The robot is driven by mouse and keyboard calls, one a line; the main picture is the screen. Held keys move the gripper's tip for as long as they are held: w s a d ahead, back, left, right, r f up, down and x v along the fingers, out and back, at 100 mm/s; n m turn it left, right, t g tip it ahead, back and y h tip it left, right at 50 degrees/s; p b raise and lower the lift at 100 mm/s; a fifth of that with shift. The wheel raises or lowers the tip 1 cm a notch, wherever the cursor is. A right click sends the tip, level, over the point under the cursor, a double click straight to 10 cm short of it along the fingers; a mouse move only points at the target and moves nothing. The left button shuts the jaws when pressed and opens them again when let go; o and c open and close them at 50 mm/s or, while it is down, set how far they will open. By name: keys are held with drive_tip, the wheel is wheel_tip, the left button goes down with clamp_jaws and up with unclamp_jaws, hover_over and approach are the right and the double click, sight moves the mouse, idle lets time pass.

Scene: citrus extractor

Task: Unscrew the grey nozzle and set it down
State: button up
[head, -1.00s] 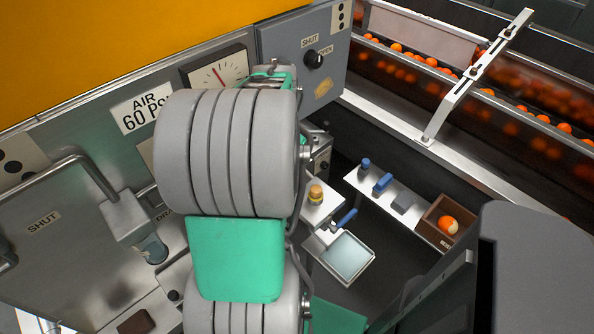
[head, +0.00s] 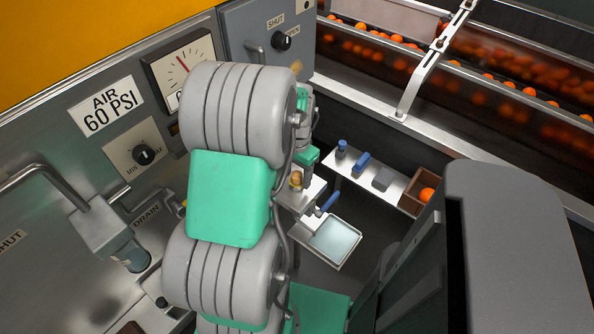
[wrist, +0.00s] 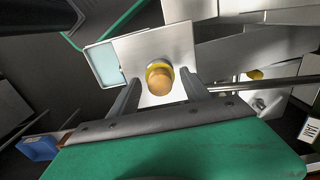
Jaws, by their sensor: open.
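I cannot pick out a grey nozzle with certainty. In the wrist view an orange-brown round knob with a yellow collar (wrist: 160,82) stands on a metal plate (wrist: 180,40). It also shows in the head view (head: 296,179), partly covered by my arm. My gripper (wrist: 161,86) is open, with its two fingers to either side of the knob's lower part in the picture; whether they touch it I cannot tell. A second yellow part (wrist: 255,75) and a small metal fitting (wrist: 259,104) show at the right of the wrist view.
A pale-blue-topped tray (head: 334,241) with a blue handle (head: 327,202) lies near the plate. A shelf (head: 345,168) holds blue and grey items and a brown box (head: 407,200) with an orange. The machine panel (head: 45,130) stands at left, an orange-filled conveyor (head: 480,75) behind.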

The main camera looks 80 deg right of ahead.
drive_tip(key=shift+c, duration=0.5)
clamp_jaws()
drive_tip(key=shift+r+n, duration=0.1)
drive_tip(key=shift+n, duration=0.4)
drive_tip(key=shift+n+p, duration=0.5)
drive_tip(key=shift+n, duration=1.5)
drive_tip(key=shift+p, duration=0.35)
